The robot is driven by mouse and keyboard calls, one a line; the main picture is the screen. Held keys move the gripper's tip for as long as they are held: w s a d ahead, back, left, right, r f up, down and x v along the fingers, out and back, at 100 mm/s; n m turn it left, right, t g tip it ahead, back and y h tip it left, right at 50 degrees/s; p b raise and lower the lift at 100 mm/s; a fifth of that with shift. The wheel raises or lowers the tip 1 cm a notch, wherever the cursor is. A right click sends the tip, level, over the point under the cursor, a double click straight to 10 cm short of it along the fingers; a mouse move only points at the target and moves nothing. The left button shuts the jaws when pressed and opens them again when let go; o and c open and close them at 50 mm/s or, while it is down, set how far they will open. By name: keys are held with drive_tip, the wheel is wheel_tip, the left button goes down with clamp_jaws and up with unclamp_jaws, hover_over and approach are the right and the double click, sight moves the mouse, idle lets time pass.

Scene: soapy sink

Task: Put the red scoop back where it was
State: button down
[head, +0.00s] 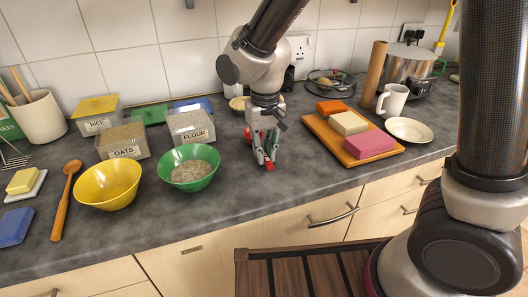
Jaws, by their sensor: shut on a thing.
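My gripper (265,160) points down over the grey counter, right of the green bowl. It is shut on the red scoop (247,134). Only small red parts show, one left of the fingers and one at the fingertips; the fingers hide the rest. I cannot tell whether the scoop touches the counter. The open FLOUR container (192,131) stands behind and left of the gripper. The open OATS container (124,149) stands further left. The green bowl (177,156) holds a pale grainy heap.
A yellow bowl (108,185) and wooden spoon (64,200) lie left. A RICE container (98,123) has its yellow lid on. A wooden board (337,147) with several coloured blocks is right of the gripper. A mug (392,101) and plate (409,130) stand beyond. Counter before the gripper is clear.

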drive_tip(key=shift+f, duration=0.45)
drive_tip(key=shift+f, duration=0.1)
drive_tip(key=c, duration=1.4)
unclamp_jaws()
drive_tip(key=shift+c, duration=0.2)
wheel_tip(320, 180, up, 12)
drive_tip(key=s+d+r+m+t, duration=0.1)
drive_tip(key=d+r, duration=0.2)
drive_tip(key=d, duration=0.5)
drive_tip(key=s+d+r+m, duration=0.1)
drive_tip(key=d+r, duration=0.2)
drive_tip(key=d, duration=0.6)
drive_tip(key=s+d+m+t, duration=0.1)
drive_tip(key=s+d+t, duration=0.1)
drive_tip(key=s+d, duration=0.9)
drive_tip(key=d, duration=0.4)
drive_tip(key=shift+s+t, duration=0.2)
drive_tip(key=shift+t, duration=0.2)
